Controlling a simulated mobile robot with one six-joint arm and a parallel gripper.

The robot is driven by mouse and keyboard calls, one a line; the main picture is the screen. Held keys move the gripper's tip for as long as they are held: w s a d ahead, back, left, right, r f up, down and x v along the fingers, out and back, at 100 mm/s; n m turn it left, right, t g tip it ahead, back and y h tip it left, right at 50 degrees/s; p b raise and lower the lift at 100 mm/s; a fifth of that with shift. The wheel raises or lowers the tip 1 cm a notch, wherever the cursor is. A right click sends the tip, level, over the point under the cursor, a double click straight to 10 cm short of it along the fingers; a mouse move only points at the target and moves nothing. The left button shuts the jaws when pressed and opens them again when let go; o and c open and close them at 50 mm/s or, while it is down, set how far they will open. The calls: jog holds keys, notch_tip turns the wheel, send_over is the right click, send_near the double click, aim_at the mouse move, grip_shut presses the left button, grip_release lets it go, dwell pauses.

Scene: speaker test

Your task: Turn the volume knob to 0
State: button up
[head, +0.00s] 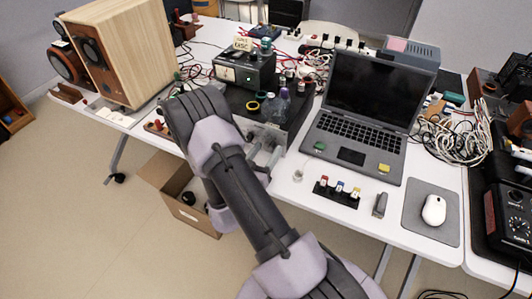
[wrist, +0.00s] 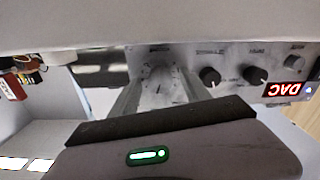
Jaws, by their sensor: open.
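In the wrist view, a grey device front (wrist: 225,58) carries two black knobs, one left (wrist: 209,76) and one right (wrist: 255,75), and a small silver knob (wrist: 295,62). A pale, roughly round knob (wrist: 160,80) shows between the fingers of my gripper (wrist: 157,75). The fingers stand apart on either side of it; I cannot tell whether they touch it. The panel lettering is too blurred to read, so which knob is volume is unclear. In the head view my arm largely hides the device (head: 272,133) and my gripper.
A red DAC display (wrist: 285,90) appears upside down beside the knobs. In the head view, a wooden speaker (head: 133,50) stands left of my arm. A laptop (head: 365,110), a small row of coloured switches (head: 338,193) and a mouse (head: 434,209) lie to the right.

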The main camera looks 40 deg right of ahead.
grip_shut()
dwell(0.4)
